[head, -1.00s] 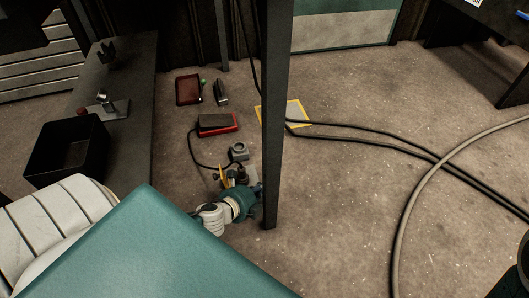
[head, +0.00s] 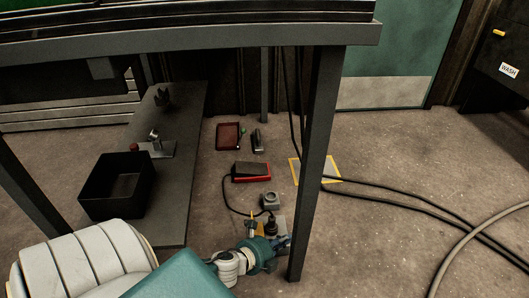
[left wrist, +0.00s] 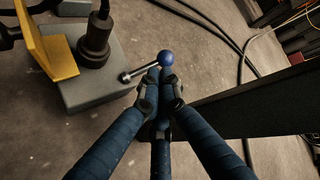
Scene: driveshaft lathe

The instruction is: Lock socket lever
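The grey socket block with its dark round socket (left wrist: 95,45) is at the upper left in the left wrist view, with an upright yellow flap (left wrist: 47,48) beside it. A metal lever (left wrist: 140,71) sticks out of the block's side and ends in a blue ball knob (left wrist: 166,58). My left gripper (left wrist: 160,92) has its blue fingertips close together right at the knob; whether they grip it is unclear. In the head view my left gripper (head: 281,243) is low beside the socket block (head: 278,223), near a table leg. My right gripper is out of view.
A dark table leg (head: 316,165) stands right of my left gripper, also close by in the left wrist view (left wrist: 255,108). Black cables (head: 400,205) cross the floor.

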